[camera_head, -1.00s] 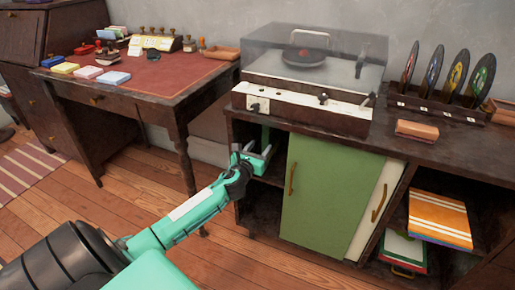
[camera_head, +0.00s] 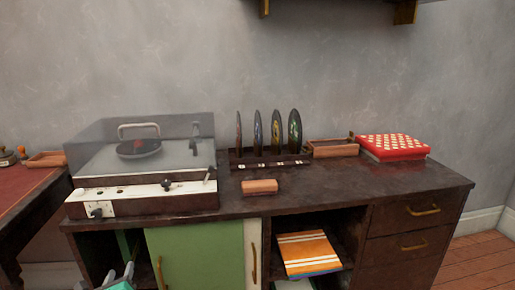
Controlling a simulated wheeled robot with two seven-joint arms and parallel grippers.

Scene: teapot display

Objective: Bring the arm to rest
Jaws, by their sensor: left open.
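My left gripper (camera_head: 120,272) shows only in part at the bottom left, cut off by the lower edge of the picture. Its grey fingers stand apart and I see nothing between them. It is in front of the open cubby at the left end of the dark cabinet (camera_head: 340,195), left of the green sliding door (camera_head: 197,255). Most of my left arm is below the picture. My right gripper is not in view.
On the cabinet stand a record player (camera_head: 140,200) with a clear lid, a record rack (camera_head: 268,161), a wooden block (camera_head: 259,187), a wooden tray (camera_head: 334,150) and a red checkered box (camera_head: 393,148). A desk (camera_head: 22,195) is at left.

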